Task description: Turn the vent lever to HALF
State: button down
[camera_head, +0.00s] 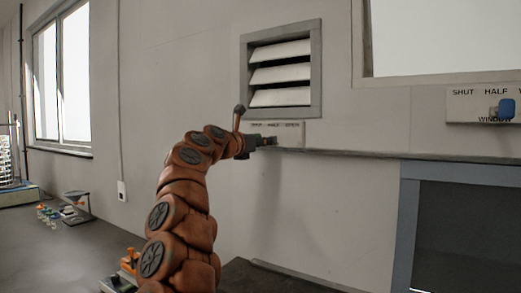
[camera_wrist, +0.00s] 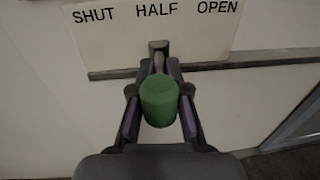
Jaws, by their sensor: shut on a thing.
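The vent lever has a green knob (camera_wrist: 159,101) that sits between my fingers in the wrist view, in front of its label plate. The plate (camera_head: 287,127) reads SHUT, HALF and OPEN; it also shows in the wrist view (camera_wrist: 150,32). The lever's small grey mount shows just below the word HALF, and the lever lines up roughly under that word. My gripper (camera_wrist: 159,92) is shut on the lever, one finger on each side. In the head view my gripper (camera_head: 265,142) reaches the wall below the plate and hides most of the lever.
The louvred vent (camera_head: 280,72) is above the plate, its slats slanted with dark gaps between them. A window plate (camera_head: 471,105) with a blue knob (camera_head: 507,109) is at the right. A grey ledge (camera_head: 350,154) runs along the wall. A bench (camera_head: 75,235) with small items lies at the left.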

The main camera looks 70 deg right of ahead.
jog(key=shift+w+a+f+n+t+b, duration=0.1)
jog(key=shift+w+f+n+t+b, duration=0.05)
jog(key=shift+n+t+b, duration=0.4)
jog(key=shift+s+t, duration=0.2)
jog(key=shift+t, duration=0.15)
jog(key=c, duration=1.3)
grip_release()
jog(key=shift+a+r, duration=0.2)
jog(key=shift+a, duration=0.05)
jog(key=shift+o, duration=0.3)
jog(key=shift+a, duration=0.1)
jog(key=shift+w+a+f, duration=0.1)
jog(key=shift+a+f, duration=0.05)
jog(key=shift+a, duration=0.2)
jog(key=shift+w+a, duration=0.15)
jog(key=shift+a, duration=0.6)
jog(key=w+a, duration=0.1)
jog(key=a, duration=0.8)
jog(key=shift+w+a, duration=0.15)
jog(key=shift+w, duration=0.2)
